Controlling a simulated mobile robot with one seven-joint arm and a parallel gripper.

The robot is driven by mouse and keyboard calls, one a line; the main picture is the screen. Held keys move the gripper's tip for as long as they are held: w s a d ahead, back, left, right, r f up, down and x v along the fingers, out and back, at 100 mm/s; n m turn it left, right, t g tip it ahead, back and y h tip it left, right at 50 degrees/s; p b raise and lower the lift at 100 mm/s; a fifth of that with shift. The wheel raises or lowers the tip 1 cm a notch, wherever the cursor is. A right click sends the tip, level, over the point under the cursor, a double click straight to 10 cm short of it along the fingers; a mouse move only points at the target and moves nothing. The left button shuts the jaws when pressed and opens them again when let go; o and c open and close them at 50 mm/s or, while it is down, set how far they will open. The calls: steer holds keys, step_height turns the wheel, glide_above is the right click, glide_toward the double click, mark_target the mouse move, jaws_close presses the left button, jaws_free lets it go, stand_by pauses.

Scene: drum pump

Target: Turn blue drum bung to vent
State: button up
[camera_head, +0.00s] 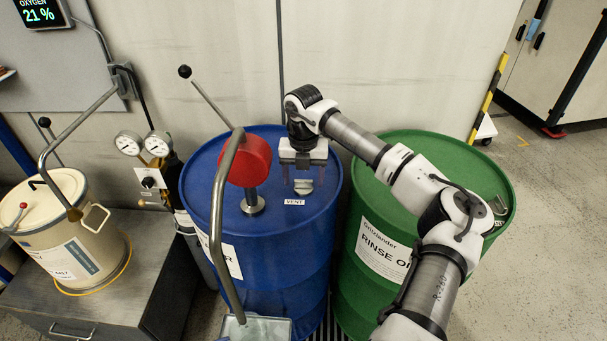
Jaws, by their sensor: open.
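The blue drum (207,180) stands upright in the middle of the head view. Its bung (304,186) is a small grey metal piece on the right part of the drum top, just behind the white VENT label (294,202). My gripper (303,182) points down over the bung, its two fingers apart, one on each side of it. The fingers are open; I cannot tell whether they touch the bung. A red pump (249,162) with a long curved grey spout stands on the drum top left of my gripper.
A green drum (380,150) marked RINSE stands close on the right, under my arm. A cream can (72,230) stands on a grey cabinet at left, near gauges (129,144). A clear container (262,328) sits below the spout. Open floor lies at far right.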

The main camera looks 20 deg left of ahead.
steer(key=c, duration=1)
steer(key=shift+f+n+b, duration=0.1)
steer(key=shift+n+b, duration=0.3)
steer(key=shift+b, duration=0.15)
steer(key=n+b, duration=0.3)
steer(key=shift+f, duration=0.1)
steer(key=n+b, duration=0.2)
steer(key=n, duration=0.2)
steer(key=shift+b, duration=0.4)
steer(key=n+b, duration=0.1)
steer(key=n, duration=0.4)
steer(key=shift+r, duration=0.2)
steer(key=n+b, duration=0.1)
steer(key=n, duration=0.4)
